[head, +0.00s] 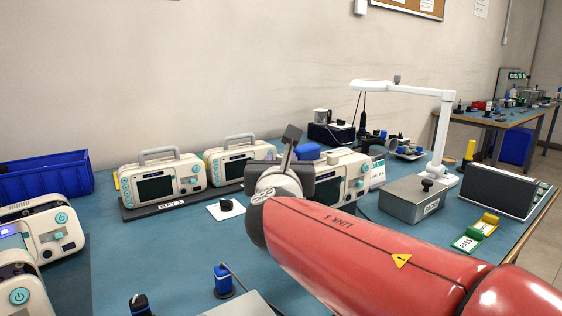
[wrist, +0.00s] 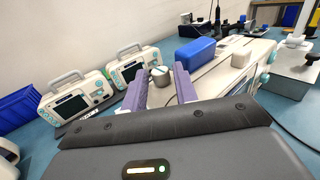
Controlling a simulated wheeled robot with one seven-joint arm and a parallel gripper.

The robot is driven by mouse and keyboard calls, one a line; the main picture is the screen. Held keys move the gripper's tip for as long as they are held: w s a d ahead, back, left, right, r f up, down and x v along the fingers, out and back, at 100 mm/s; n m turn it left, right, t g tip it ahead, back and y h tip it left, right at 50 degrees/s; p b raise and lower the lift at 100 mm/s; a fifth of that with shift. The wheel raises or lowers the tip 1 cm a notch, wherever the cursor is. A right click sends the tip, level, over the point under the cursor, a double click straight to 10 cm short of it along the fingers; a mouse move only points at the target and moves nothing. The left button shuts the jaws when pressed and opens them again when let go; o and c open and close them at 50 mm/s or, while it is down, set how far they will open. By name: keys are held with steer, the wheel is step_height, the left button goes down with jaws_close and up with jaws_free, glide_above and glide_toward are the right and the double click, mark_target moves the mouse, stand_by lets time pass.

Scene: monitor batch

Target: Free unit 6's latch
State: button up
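Several pale monitor units with dark screens stand on the blue bench; I cannot read a unit number 6 on any. One unit (head: 355,180) is partly hidden behind my arm; it shows at the right in the wrist view (wrist: 222,82), with a blue block (wrist: 196,53) on or close to its top. I cannot make out a latch. My gripper (wrist: 160,70) has its two purple fingers spread apart beside this unit. A small grey and white item (wrist: 160,76) shows in the gap, apparently beyond the fingertips. No contact is visible.
Two handled monitors (head: 163,185) (head: 232,163) stand on a dark tray marked BAY 3 (head: 170,208). A blue bin (head: 45,178) is at left. A white lamp arm (head: 445,115) and grey box (head: 412,200) stand at right. A blue-topped post (head: 223,280) stands in front.

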jaws_close()
